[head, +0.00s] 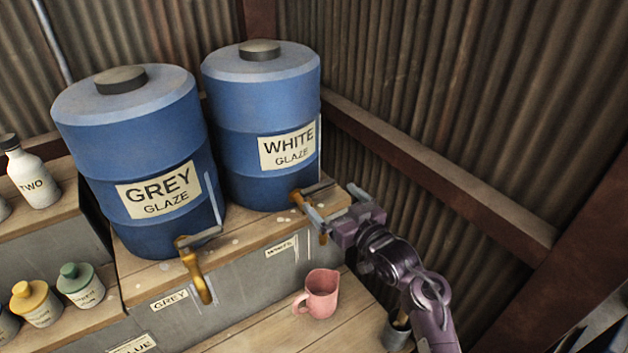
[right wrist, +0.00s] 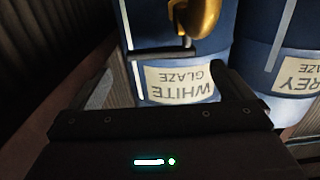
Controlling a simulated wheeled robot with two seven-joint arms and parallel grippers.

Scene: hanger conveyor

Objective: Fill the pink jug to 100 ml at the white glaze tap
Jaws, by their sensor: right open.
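The pink jug (head: 322,294) stands upright on the lower wooden bench, below and in front of the white glaze drum (head: 262,130). Its mouth faces up; I cannot tell whether it holds any glaze. The brass white glaze tap (head: 297,198) is partly hidden behind my right gripper (head: 317,203). That gripper is open, with its fingers at the tap and no jug between them. In the right wrist view the brass tap (right wrist: 199,16) is at the top, beyond the open fingers (right wrist: 170,88), with the upside-down WHITE GLAZE label below it. My left gripper is out of view.
The grey glaze drum (head: 140,160) and its brass tap (head: 195,272) stand to the left. Small bottles (head: 80,284) line the left shelf. A dark cup (head: 397,332) stands right of the jug, close to my right arm. Corrugated walls close off the back and right.

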